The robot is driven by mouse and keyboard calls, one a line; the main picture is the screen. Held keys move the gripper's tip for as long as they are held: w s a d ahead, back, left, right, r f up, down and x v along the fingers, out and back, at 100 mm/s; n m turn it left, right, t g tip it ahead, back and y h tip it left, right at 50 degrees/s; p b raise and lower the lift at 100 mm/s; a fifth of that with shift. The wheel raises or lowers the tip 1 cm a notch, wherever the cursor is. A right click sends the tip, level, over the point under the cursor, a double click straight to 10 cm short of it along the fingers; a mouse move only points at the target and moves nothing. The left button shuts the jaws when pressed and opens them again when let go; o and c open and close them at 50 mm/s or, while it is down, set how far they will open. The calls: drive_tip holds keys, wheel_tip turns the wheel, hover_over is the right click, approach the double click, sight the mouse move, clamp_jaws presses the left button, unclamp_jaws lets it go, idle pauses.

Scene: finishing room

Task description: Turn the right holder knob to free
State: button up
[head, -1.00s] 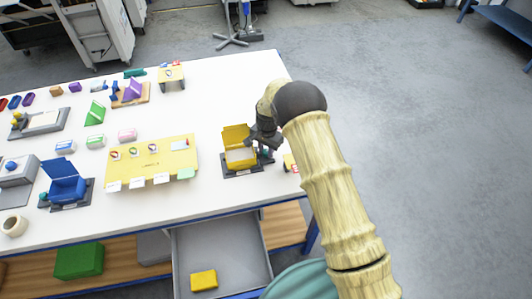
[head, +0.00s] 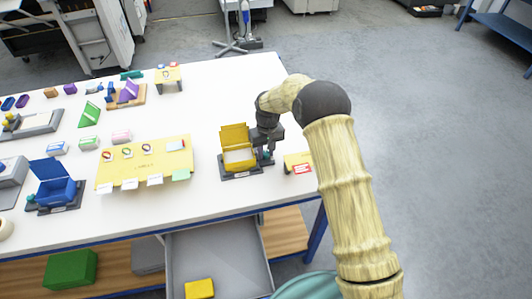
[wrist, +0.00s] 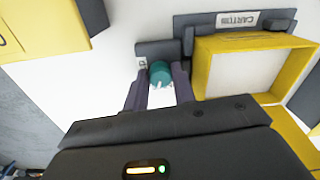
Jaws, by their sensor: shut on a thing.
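The right holder (head: 240,175) is a dark base carrying an open yellow box (head: 238,158) with its lid raised, near the table's front right. In the wrist view its label plate (wrist: 280,19) and the yellow box (wrist: 204,70) are at the upper right. The teal knob (wrist: 160,73) sits on a small grey mount beside the box. My gripper (wrist: 160,84) is shut on the knob, one dark finger on each side. In the head view my gripper (head: 266,152) is at the holder's right side and partly hides the knob. The knob's pointer setting cannot be read.
A blue box (head: 57,192) on a similar holder stands at the left. A small yellow stand (head: 294,158) is close right of my gripper. An open grey drawer (head: 215,260) is below.

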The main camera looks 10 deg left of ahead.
drive_tip(key=shift+w+n+b, duration=0.1)
drive_tip(key=shift+n+b, duration=0.2)
drive_tip(key=shift+n, duration=1.6)
drive_tip(key=o, duration=1)
